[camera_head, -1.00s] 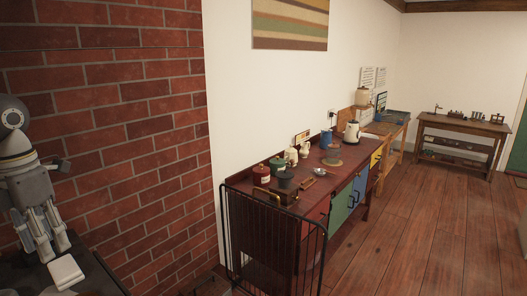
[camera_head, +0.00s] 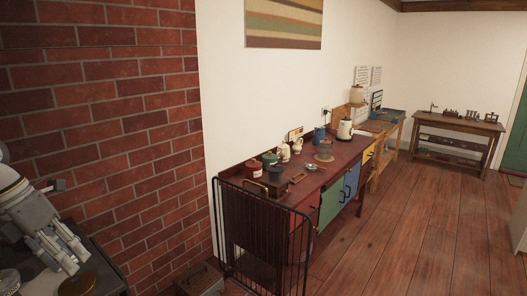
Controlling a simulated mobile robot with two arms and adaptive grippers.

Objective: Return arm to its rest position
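My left gripper (camera_head: 77,262) is at the lower left, in front of the brick wall and over a dark surface. It points down and to the right, its fingers look apart, and I see nothing between them. My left arm is cut off by the left edge of the picture. My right gripper is not in view.
A dark surface (camera_head: 108,268) lies below the gripper, with a brown round object (camera_head: 77,285) near the fingertips. A black metal rail (camera_head: 262,235) stands before a long red counter (camera_head: 318,178) holding pots and jugs. A wooden table (camera_head: 460,125) is at the back. The wooden floor (camera_head: 405,235) is clear.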

